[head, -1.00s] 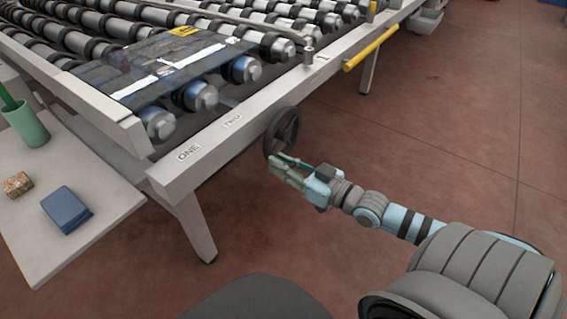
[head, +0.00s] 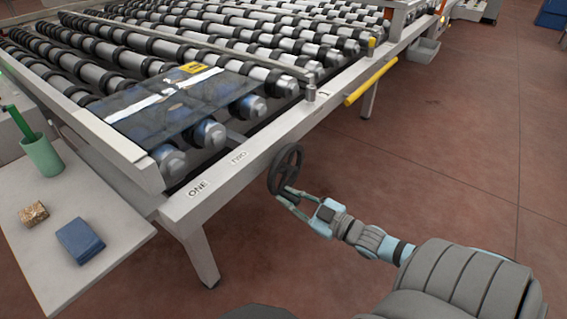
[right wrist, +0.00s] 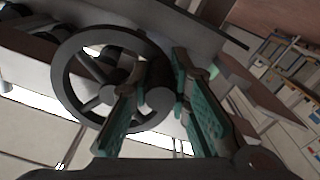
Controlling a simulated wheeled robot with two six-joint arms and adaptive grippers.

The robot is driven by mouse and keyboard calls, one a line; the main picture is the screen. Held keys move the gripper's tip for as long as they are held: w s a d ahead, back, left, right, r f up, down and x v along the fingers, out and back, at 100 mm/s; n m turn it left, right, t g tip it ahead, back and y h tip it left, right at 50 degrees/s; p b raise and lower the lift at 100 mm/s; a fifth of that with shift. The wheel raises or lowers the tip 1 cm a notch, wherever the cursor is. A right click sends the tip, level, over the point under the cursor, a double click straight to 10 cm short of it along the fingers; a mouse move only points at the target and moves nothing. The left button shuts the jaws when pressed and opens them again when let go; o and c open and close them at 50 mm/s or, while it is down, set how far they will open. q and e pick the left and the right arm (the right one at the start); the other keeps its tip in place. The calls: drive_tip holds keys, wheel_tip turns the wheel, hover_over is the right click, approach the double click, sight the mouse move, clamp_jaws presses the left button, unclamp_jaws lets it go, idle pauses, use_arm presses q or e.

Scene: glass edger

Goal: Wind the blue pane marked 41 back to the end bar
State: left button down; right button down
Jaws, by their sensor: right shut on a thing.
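The blue, see-through pane (head: 165,112) lies flat on the rollers in the head view, with white strips and a yellow label (head: 194,68) whose number I cannot read. Its near left edge lies close to the grey end bar (head: 108,140); I cannot tell whether they touch. A dark handwheel (head: 288,168) stands at the frame's front side and also shows in the right wrist view (right wrist: 66,78). My right gripper (head: 283,195) is shut on the wheel's crank handle (right wrist: 158,94), which sits between its fingers. My left gripper is not in view.
The frame's front rail carries labels ONE (head: 198,188) and TWO (head: 239,157). A yellow bar (head: 371,81) sticks out farther along. A side shelf (head: 110,240) at left holds a green cup (head: 42,156), a blue block (head: 80,240) and a brown block (head: 34,213). Floor at right is clear.

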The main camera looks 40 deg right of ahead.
sight(292, 185)
drive_tip(key=shift+w+d+f+n+p, duration=0.15)
drive_tip(key=shift+d+n, duration=0.1)
drive_tip(key=shift+n, duration=0.2)
drive_tip(key=shift+s+d+f+n+p, duration=0.15)
drive_tip(key=shift+d+n, duration=0.1)
drive_tip(key=shift+n, duration=0.2)
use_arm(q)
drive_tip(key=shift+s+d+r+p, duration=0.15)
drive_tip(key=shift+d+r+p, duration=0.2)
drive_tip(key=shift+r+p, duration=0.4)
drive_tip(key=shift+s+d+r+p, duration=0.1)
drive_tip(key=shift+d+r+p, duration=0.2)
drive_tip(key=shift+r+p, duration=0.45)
use_arm(e)
drive_tip(key=shift+w+d+f+n, duration=0.15)
drive_tip(key=shift+d+n, duration=0.45)
drive_tip(key=shift+n, duration=0.55)
drive_tip(key=shift+w+d+n, duration=0.2)
drive_tip(key=shift+d+n, duration=0.45)
drive_tip(key=shift+n, duration=0.55)
drive_tip(key=shift+w+d+f+n, duration=0.15)
drive_tip(key=shift+d+n, duration=0.45)
drive_tip(key=shift+n, duration=0.55)
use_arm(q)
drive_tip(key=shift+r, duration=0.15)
use_arm(e)
drive_tip(key=shift+r, duration=0.1)
drive_tip(key=c, duration=1.5)
unclamp_jaws()
drive_tip(key=shift+s, duration=0.1)
